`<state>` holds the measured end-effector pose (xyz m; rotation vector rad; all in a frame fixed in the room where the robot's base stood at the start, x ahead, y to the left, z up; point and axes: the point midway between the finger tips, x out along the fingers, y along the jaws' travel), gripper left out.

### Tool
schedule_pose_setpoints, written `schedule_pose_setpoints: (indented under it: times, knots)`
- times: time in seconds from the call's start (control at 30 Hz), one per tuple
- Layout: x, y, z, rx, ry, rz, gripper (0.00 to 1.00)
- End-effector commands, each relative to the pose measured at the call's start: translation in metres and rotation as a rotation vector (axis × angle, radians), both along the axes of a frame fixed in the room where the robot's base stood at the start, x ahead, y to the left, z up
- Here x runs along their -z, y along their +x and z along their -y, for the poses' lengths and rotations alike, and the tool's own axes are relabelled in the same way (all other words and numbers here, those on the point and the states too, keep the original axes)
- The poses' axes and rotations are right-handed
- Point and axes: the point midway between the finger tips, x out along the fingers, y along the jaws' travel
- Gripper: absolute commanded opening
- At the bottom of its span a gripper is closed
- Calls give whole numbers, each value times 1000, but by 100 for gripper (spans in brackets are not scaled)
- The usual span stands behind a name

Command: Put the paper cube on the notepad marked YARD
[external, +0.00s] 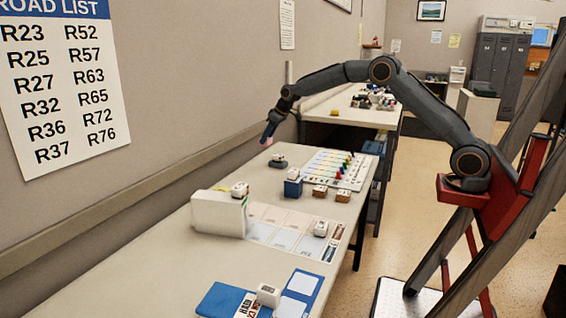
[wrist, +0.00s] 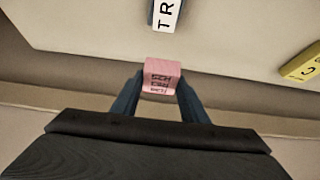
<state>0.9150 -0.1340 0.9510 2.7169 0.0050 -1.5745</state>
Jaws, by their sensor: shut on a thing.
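My gripper (wrist: 160,95) is shut on a pink cube with dark lettering (wrist: 162,74), which I take for the paper cube. In the external view my gripper (external: 268,134) hangs above the far left part of the table, near the wall. In the wrist view the cube is held clear of the surface below. No label clearly reads YARD. A dark item with a white label reading "TR" (wrist: 167,14) and a yellow item with a "C" (wrist: 302,66) show, both cut off.
The long table (external: 120,265) runs along the wall. It carries a white box (external: 218,214), a blue block (external: 293,187), brown blocks (external: 320,191), a chart with coloured pegs (external: 322,166) and a blue pad with a white block (external: 268,294) near the front. A second table (external: 345,118) stands behind.

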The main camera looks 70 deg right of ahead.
Motion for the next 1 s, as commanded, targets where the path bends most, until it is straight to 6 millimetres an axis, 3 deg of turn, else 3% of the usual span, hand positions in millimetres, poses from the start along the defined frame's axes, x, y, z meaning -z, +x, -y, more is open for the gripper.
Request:
schedule_pose_setpoints:
  times: [0.03, 0.1, 0.37, 0.6, 0.8, 1.0]
  knots:
    - [-3, 3, -28, -30, 0, 0, 18]
    - [-5, 5, -63, -67, 1, 0, 18]
    - [-13, 3, -191, -203, 0, 0, 18]
    - [-19, -15, -300, -319, -1, 1, 18]
    - [-21, -29, -354, -377, 1, 0, 18]
    - [-11, -35, -371, -396, 0, -4, 18]
